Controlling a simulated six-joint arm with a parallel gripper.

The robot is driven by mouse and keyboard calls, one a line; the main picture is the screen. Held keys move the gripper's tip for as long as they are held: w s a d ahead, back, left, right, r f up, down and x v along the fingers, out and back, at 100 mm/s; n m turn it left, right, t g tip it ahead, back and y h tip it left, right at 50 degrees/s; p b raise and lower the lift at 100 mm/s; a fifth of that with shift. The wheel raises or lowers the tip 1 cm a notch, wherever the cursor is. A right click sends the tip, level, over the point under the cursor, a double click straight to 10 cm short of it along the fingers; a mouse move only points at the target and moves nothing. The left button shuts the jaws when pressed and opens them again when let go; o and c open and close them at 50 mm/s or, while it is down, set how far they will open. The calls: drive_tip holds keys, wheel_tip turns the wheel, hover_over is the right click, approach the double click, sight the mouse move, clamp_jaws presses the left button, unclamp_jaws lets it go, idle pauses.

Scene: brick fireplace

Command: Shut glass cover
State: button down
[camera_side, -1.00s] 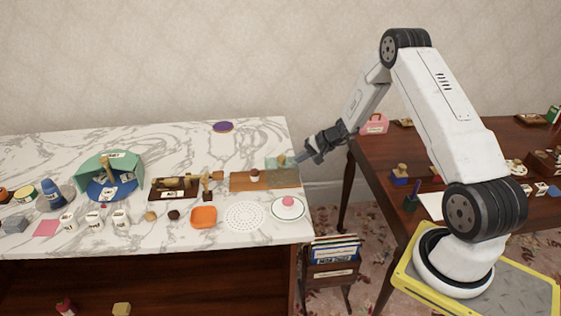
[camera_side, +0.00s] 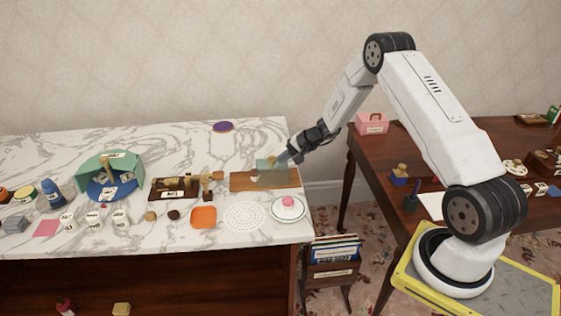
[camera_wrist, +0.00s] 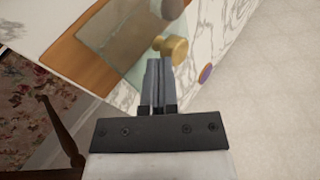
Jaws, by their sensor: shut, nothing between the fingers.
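The glass cover (camera_side: 274,174) is a clear greenish pane over the right part of a wooden board (camera_side: 238,182). It looks tilted up rather than flat, though its exact angle is hard to tell. In the wrist view the pane (camera_wrist: 112,32) shows the brown board (camera_wrist: 82,55) beside and through it. A brass knob (camera_wrist: 174,48) sits by the pane, just ahead of my fingertips. My gripper (camera_side: 283,158) is shut and empty at the pane's upper right edge. In the wrist view its closed fingers (camera_wrist: 158,66) are close to the knob; contact is unclear.
A plate with a pink-topped item (camera_side: 288,207) stands in front of the board. A white perforated disc (camera_side: 244,216) and an orange dish (camera_side: 203,217) lie to its left. A purple disc (camera_side: 223,127) lies at the back.

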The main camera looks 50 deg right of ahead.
sight(260, 169)
drive_tip(key=w+a, duration=0.6)
drive_tip(key=shift+w+a, duration=0.15)
drive_tip(key=shift+a, duration=0.1)
drive_tip(key=shift+r, duration=0.1)
drive_tip(key=shift+s+d, duration=0.35)
drive_tip(key=shift+s, duration=0.2)
drive_tip(key=s+d, duration=0.2)
drive_tip(key=s, duration=0.1)
drive_tip(key=v, duration=0.9)
drive_tip(key=shift+s+r, duration=0.25)
drive_tip(key=shift+r, duration=0.05)
drive_tip(key=shift+d, duration=0.15)
